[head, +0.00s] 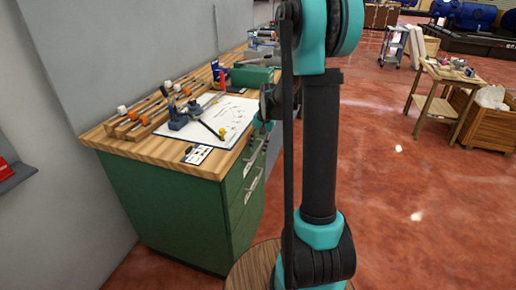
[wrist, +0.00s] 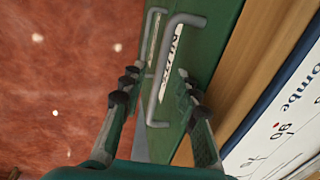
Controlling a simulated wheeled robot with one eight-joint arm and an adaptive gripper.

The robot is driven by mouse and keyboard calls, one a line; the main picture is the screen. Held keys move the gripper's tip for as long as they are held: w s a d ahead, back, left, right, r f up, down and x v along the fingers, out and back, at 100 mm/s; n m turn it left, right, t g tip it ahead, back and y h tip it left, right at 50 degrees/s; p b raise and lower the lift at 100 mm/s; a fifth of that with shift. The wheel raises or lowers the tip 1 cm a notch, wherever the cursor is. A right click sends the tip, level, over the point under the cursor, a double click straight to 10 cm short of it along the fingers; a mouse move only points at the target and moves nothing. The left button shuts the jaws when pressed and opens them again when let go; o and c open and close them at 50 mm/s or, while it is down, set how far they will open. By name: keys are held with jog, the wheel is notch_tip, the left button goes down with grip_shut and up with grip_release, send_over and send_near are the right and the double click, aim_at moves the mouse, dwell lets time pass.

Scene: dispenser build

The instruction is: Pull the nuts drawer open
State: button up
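The green cabinet (head: 160,205) under the wooden worktop has drawers with grey bar handles on its right face. In the wrist view, my gripper (wrist: 157,76) is open at the top drawer front, with one finger on each side of the near grey handle (wrist: 165,75). Neither finger clearly touches the handle. A white label (wrist: 172,44) with dark lettering sits behind this handle; the bar partly covers it, so I cannot read it surely. A second handle (wrist: 151,35) shows beyond, on a lower drawer. In the head view my arm hides most of the gripper.
The worktop (head: 190,160) holds a white sheet (head: 212,120), a blue-grey fixture (head: 190,115), rods in wooden racks and a green box (head: 252,76). A round wooden stool top (head: 250,268) is close to the cabinet. Red floor (head: 400,200) is free to the right.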

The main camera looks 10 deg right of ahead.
jog(key=shift+f, duration=0.25)
grip_shut()
dwell(0.3)
